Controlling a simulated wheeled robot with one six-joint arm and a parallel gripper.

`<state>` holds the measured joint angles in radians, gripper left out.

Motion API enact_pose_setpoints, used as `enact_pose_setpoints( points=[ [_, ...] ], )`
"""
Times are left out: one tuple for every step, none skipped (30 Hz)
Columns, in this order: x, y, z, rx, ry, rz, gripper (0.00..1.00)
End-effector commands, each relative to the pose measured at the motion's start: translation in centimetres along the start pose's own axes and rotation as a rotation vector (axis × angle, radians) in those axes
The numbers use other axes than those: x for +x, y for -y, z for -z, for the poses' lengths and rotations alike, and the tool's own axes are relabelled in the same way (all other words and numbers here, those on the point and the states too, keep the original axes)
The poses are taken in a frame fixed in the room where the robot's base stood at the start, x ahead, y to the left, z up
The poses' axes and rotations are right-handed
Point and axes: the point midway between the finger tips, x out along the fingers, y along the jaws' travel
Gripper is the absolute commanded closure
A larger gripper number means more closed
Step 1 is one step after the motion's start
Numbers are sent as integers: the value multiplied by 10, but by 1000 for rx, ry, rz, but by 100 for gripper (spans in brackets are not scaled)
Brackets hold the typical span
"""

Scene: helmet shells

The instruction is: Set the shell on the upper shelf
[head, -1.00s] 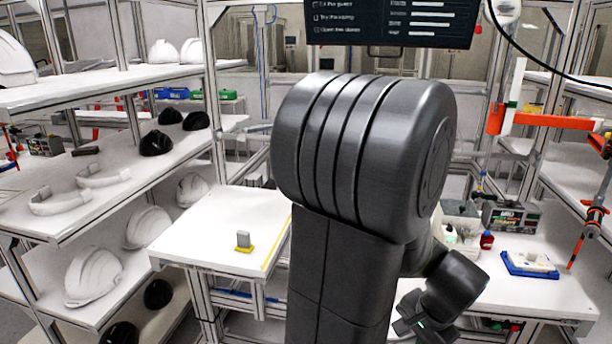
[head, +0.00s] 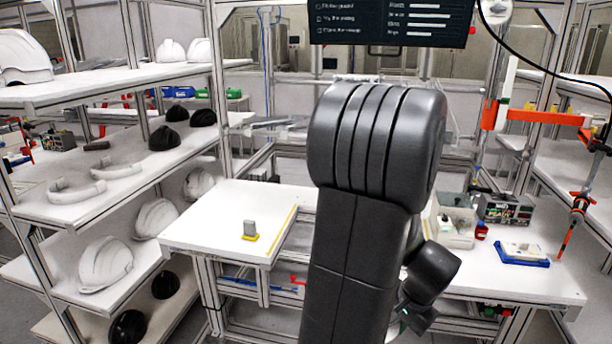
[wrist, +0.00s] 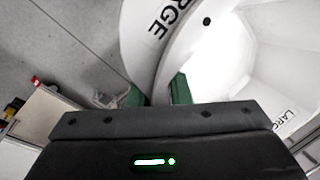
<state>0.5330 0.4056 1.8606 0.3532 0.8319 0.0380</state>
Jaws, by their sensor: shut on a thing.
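In the wrist view my gripper (wrist: 155,95) has its green fingertips shut on the rim of a large white shell (wrist: 262,42) marked "LARGE". The shell fills the upper right of that view, its hollow inside facing the camera. In the head view my arm hides the held shell and the gripper's tips. The upper shelf (head: 110,82) of the rack at the left holds a white shell (head: 22,58) at its near left end and two smaller white shells (head: 186,50) at its far end. The shelf surface between them is bare.
The middle shelf (head: 75,208) carries white bands and black shells (head: 164,138). The lower shelf carries white shells (head: 105,263). A white bench (head: 205,225) with a small grey-and-yellow block stands between rack and arm. A work table with a blue tray (head: 522,254) is at the right.

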Motion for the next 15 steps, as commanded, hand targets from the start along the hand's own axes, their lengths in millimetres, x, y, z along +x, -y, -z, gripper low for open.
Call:
enact_pose_setpoints(
  points=[
    [8, 10, 3, -34, 11, 0, 100],
    [13, 15, 4, -56, 18, 0, 100],
    [20, 23, 6, -86, 27, 0, 100],
    [26, 30, 8, -114, 34, 0, 100],
    [33, 38, 9, -143, 42, -1, 100],
    [43, 50, 11, -185, 54, -1, 100],
    [51, 59, 12, -220, 64, -1, 100],
    [60, 68, 12, -254, 75, -1, 100],
    [72, 81, 12, -301, 88, -1, 100],
    [80, 90, 11, -336, 98, -2, 100],
    [89, 100, 10, -371, 106, -1, 100],
    [102, 112, 8, -418, 119, -1, 100],
    [111, 121, 6, -451, 129, -1, 100],
    [120, 130, 3, -485, 138, -1, 100],
    [131, 141, 0, -527, 150, 0, 100]
  ],
)
